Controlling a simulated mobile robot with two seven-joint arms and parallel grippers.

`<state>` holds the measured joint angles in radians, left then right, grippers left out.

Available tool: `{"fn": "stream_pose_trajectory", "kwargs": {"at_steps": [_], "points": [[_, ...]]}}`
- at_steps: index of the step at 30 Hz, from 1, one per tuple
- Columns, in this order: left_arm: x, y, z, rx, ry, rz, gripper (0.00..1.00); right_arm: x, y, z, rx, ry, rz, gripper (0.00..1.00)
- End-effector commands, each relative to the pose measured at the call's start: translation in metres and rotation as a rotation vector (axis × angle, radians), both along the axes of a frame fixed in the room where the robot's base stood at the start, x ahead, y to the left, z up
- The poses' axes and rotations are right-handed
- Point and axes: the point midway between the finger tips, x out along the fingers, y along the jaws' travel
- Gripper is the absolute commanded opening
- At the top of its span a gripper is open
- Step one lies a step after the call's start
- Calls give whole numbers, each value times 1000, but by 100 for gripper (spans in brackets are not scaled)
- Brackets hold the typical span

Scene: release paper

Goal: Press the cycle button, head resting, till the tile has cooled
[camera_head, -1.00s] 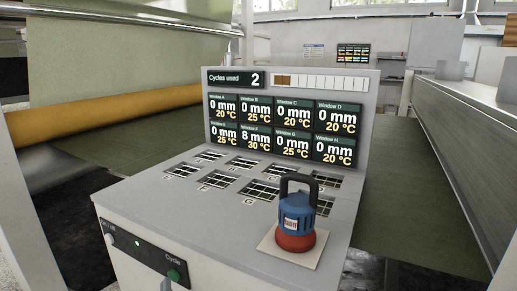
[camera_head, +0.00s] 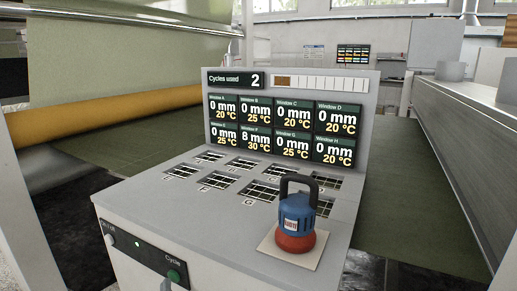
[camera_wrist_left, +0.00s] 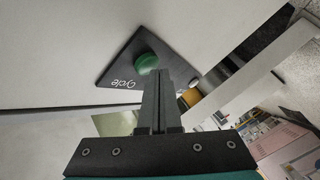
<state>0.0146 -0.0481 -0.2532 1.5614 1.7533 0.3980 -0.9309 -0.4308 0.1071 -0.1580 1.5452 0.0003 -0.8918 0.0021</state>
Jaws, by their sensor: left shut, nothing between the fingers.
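The green cycle button (camera_head: 173,276) is on the dark front panel of the grey console, under the label "Cycle". It also shows in the left wrist view (camera_wrist_left: 147,62). My left gripper (camera_head: 166,285) is shut and empty, its tips close in front of the button; I cannot tell whether they touch. The blue and red head (camera_head: 295,222) with a black handle rests upright on a pale square pad (camera_head: 272,246) at the console's front right. The display (camera_head: 285,125) reads cycles used 2; Window F shows 8 mm, 30 °C, the others 0 mm, 20 or 25 °C. My right gripper is out of view.
Several gridded windows (camera_head: 218,180) lie in the console's top. A pale knob (camera_head: 111,240) and a small light (camera_head: 137,244) share the front panel. Green sheet (camera_head: 140,140) and a yellow roller (camera_head: 100,118) are behind left; a long grey machine (camera_head: 460,125) stands at right.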

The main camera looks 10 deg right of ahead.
Motion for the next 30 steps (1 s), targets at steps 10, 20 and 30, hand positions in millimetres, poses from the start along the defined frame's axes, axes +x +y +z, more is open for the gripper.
{"fn": "stream_pose_trajectory", "kwargs": {"at_steps": [10,20,30], "points": [[0,0,0,0,0,0,0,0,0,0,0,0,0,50],[6,-5,1,0,-1,-1,0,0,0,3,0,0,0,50],[7,-6,0,0,-2,-1,0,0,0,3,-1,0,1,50]]}}
